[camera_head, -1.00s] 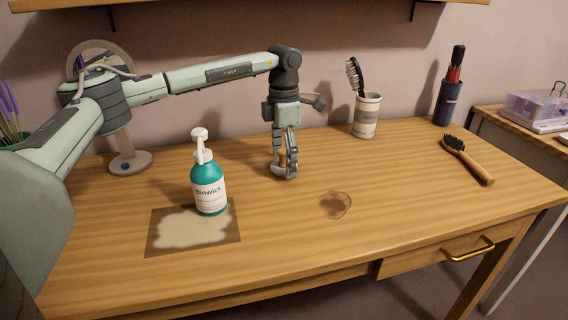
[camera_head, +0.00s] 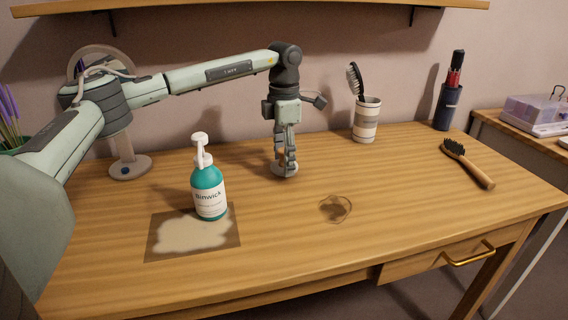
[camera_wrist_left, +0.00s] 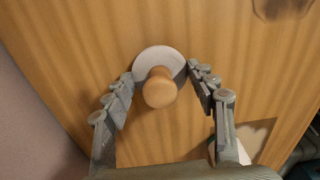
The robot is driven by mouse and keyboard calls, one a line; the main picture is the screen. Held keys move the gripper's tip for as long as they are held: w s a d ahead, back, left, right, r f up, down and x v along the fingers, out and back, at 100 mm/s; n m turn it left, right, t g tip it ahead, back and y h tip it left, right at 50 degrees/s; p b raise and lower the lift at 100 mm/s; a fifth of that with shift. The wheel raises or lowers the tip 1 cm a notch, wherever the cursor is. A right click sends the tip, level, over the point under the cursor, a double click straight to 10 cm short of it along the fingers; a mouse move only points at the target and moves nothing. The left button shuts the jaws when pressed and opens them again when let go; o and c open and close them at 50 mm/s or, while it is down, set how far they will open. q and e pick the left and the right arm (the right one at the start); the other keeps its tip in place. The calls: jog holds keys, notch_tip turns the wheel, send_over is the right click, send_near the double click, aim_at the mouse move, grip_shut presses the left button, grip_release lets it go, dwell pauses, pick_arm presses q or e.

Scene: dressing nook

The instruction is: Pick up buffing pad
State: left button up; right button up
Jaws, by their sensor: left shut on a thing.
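The buffing pad is a pale round disc with a wooden knob (camera_wrist_left: 160,88). It is in the middle of the left wrist view, over the wooden desk top. In the head view only its pale rim (camera_head: 279,170) shows under the fingers, toward the back middle of the desk. My left gripper (camera_head: 286,168) points straight down at it. In the left wrist view its fingers (camera_wrist_left: 160,74) reach the disc's edge from both sides, with the knob between them, shut on the pad. The pad looks at desk level; I cannot tell any gap beneath. My right gripper is out of view.
A teal pump bottle (camera_head: 208,192) stands on a stained mat (camera_head: 165,251) left of the gripper. A round mirror's base (camera_head: 130,167) is behind it. A striped cup with a brush (camera_head: 366,121), a dark holder (camera_head: 447,107) and a hairbrush (camera_head: 468,163) are right. The front middle holds only a stain.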

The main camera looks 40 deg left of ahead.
pick_arm(q)
notch_tip(320, 180, up, 3)
jog(key=shift+f, duration=0.1)
jog(key=s+r+b, duration=0.1)
jog(key=s+r, duration=0.5)
jog(key=s, duration=0.5)
jog(key=shift+s+r, duration=0.35)
jog(key=shift+r, duration=0.05)
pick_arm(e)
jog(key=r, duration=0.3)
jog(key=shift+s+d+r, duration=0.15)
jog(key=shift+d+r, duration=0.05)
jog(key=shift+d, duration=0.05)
pick_arm(q)
jog(key=shift+s, duration=0.1)
